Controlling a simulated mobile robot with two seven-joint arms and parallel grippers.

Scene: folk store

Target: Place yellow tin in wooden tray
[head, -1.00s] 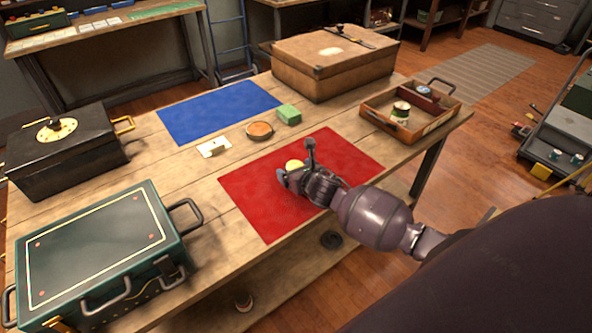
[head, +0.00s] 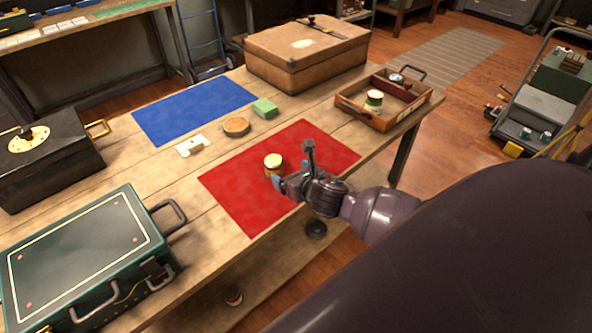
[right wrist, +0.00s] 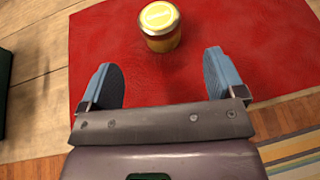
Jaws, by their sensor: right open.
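The yellow tin (head: 273,163) stands upright on the red mat (head: 235,190). In the right wrist view the tin (right wrist: 160,27) has a yellow lid and sits just beyond my open fingers, centred between them and not touched. My right gripper (head: 293,165) is open and empty beside the tin, low over the red mat; in the right wrist view both blue fingertips (right wrist: 163,72) are spread wide. The wooden tray (head: 360,113) stands at the table's right end. My left gripper is not in view.
A brown case (head: 305,65) stands behind the mats. A dark green case (head: 80,255) and a black box (head: 45,170) stand at left.

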